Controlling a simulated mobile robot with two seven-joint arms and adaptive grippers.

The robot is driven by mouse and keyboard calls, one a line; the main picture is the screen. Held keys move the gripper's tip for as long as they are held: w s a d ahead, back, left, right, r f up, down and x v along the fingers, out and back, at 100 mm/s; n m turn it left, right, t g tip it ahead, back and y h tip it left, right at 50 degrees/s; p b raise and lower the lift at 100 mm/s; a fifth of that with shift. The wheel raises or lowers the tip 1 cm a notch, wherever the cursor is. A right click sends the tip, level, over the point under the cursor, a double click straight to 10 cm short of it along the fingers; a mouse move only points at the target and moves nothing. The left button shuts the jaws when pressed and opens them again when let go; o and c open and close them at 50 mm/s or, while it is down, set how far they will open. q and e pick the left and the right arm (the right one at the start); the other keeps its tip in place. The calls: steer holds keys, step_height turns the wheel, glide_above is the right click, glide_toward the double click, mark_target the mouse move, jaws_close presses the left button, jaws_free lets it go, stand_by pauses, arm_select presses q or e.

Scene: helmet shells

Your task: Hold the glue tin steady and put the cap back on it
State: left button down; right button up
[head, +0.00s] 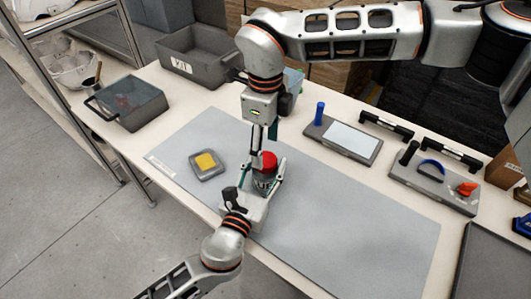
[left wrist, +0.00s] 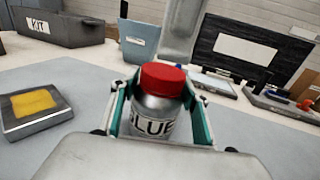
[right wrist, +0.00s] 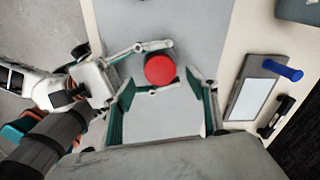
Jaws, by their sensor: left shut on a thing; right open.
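The glue tin (head: 264,184) is a silver can that stands upright on the grey mat, with part of its label showing in the left wrist view (left wrist: 153,122). The red cap (head: 267,160) sits on top of the tin and looks level in the left wrist view (left wrist: 162,78). My left gripper (head: 267,180) is shut around the tin's sides. My right gripper (head: 259,158) is above and beside the cap, pointing down, with its fingers apart. In the right wrist view the cap (right wrist: 160,69) lies beyond the open fingers, with clear space between them.
A yellow sponge in a grey dish (head: 207,165) lies left on the mat (head: 330,220). Grey bins (head: 127,103) stand at the back left. A board with a blue handle (head: 343,138) and a tool tray (head: 433,187) are at the right. The mat's right part is clear.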

arm_select(q)
steer(key=shift+s+f, duration=0.1)
steer(key=shift+f, duration=0.15)
arm_select(e)
step_height(320, 180, up, 8)
arm_select(q)
steer(key=c, duration=1)
jaws_free()
steer(key=shift+c, duration=0.2)
steer(key=shift+o, duration=0.2)
steer(key=shift+r, duration=0.1)
steer(key=v, duration=1.2)
